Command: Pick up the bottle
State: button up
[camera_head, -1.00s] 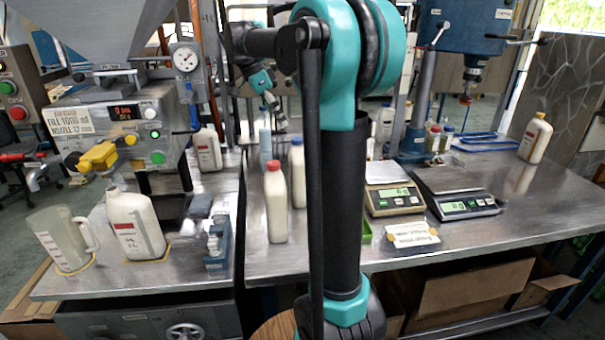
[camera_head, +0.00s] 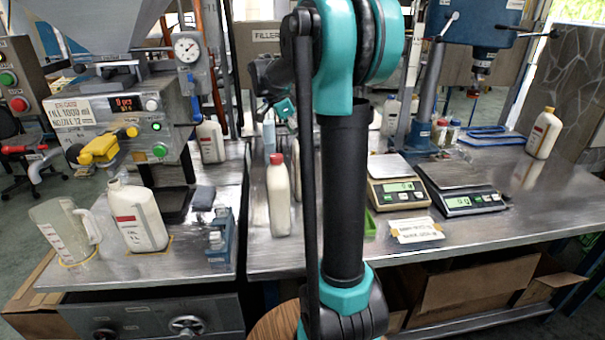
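Several white bottles stand upright. An uncapped one (camera_head: 136,215) with a red-and-white label stands on a yellow-outlined spot at the left. A red-capped one (camera_head: 279,198) stands mid-table, with another bottle (camera_head: 296,172) mostly hidden behind my arm. My gripper (camera_head: 284,108) is small and dark beyond the red-capped bottle, partly hidden by my upper arm. Its fingers are not clear, and I see no bottle in it.
A clear jug (camera_head: 62,232) stands left of the uncapped bottle. The filling machine (camera_head: 120,125) rises behind them. Two scales (camera_head: 396,192) (camera_head: 462,200) and a paper note (camera_head: 415,230) are on the right. The right table's front edge is clear.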

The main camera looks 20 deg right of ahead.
aim_at(303, 167)
jog(key=x, duration=0.5)
jog(key=shift+a+f, duration=0.2)
jog(key=shift+f, duration=0.05)
jog(key=shift+c, duration=0.6)
jog(key=c, duration=1.4)
jog(key=shift+r, duration=0.1)
